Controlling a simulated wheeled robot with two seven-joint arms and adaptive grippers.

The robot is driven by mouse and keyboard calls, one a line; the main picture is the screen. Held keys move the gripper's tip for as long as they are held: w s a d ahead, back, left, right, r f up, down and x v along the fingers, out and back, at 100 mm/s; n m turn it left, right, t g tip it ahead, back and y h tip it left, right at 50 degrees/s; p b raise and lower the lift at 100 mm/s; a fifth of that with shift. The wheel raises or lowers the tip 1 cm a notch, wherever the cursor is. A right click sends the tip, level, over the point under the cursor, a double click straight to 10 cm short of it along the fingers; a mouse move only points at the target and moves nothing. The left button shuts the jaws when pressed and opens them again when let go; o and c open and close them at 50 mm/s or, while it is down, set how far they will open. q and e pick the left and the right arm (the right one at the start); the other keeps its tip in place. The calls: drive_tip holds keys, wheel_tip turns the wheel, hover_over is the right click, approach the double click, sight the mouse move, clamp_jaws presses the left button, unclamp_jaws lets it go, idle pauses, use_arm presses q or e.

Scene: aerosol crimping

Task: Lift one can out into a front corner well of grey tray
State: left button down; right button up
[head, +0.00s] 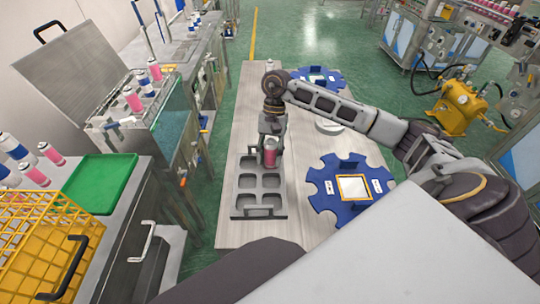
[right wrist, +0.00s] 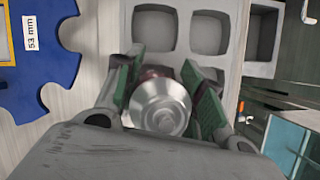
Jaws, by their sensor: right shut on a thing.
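The grey tray (head: 259,191) lies on the pale table, its square wells in two columns, with a handle at the near end. The wells in its near part look empty. My right gripper (head: 270,142) points down over the tray's far right part, shut on a pink can (head: 270,158) with a silver top. In the right wrist view the can's silver domed top (right wrist: 160,106) sits between the green finger pads, beside two empty wells of the tray (right wrist: 182,30). I cannot tell whether the can's base is in a well or above it. My left gripper is not in view.
Blue notched plates (head: 325,196) and (head: 305,75) and a round pale disc (head: 328,126) lie right of the tray. Left of the table stand an open metal box (head: 120,125) with cans, a green tray (head: 100,184) and a yellow crate (head: 45,245).

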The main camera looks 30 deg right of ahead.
drive_tip(key=shift+f, duration=0.1)
idle(0.3)
drive_tip(key=o, duration=1.1)
drive_tip(key=v, duration=1.2)
idle(0.6)
